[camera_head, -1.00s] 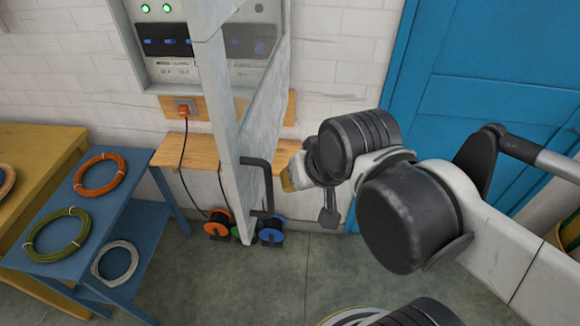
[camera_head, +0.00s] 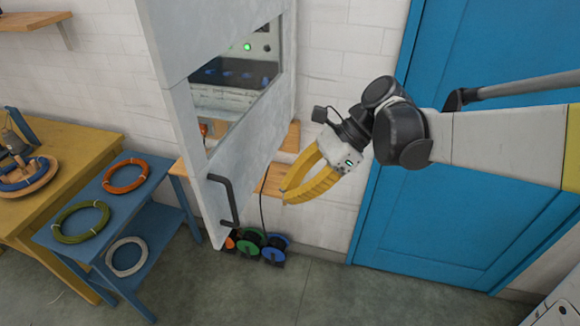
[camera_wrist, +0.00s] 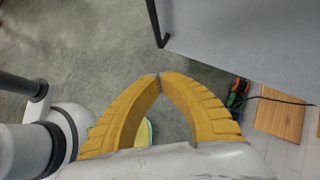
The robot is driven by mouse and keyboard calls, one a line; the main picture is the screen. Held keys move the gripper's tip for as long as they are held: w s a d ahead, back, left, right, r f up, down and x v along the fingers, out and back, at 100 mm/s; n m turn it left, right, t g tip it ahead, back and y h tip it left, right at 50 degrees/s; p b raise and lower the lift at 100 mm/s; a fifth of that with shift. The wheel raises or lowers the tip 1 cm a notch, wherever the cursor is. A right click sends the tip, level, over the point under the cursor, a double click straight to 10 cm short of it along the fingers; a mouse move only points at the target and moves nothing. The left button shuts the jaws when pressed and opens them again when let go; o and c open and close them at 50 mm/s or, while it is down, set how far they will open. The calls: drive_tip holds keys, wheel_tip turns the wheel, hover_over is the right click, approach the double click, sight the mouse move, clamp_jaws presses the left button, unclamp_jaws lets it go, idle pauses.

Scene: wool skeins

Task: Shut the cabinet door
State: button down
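The grey cabinet door (camera_head: 205,180) stands open, with a window opening in its upper part. Its dark bar handle (camera_head: 234,203) is near the door's lower free edge. The cabinet's panel with a green light (camera_head: 247,47) shows through the window. My gripper (camera_head: 287,194), with yellow fingers, is to the right of the door, on the handle side, and appears apart from it. In the wrist view, its fingertips (camera_wrist: 160,76) meet with nothing between them. The door (camera_wrist: 245,35) and handle (camera_wrist: 157,25) show ahead of the fingers there.
A blue table (camera_head: 160,212) with several wool rings and a yellow table (camera_head: 85,150) stand at left. Coloured reels (camera_head: 262,247) lie on the floor below the door. A cable hangs by a wooden board (camera_head: 275,180). A blue room door (camera_head: 455,205) is at right.

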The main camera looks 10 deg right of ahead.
drive_tip(key=s+a+f+b, duration=0.1)
drive_tip(key=a+f, duration=0.3)
drive_tip(key=a, duration=0.4)
drive_tip(key=shift+s+a+f+b, duration=0.2)
drive_tip(key=shift+f+b, duration=0.1)
drive_tip(key=shift+b, duration=0.4)
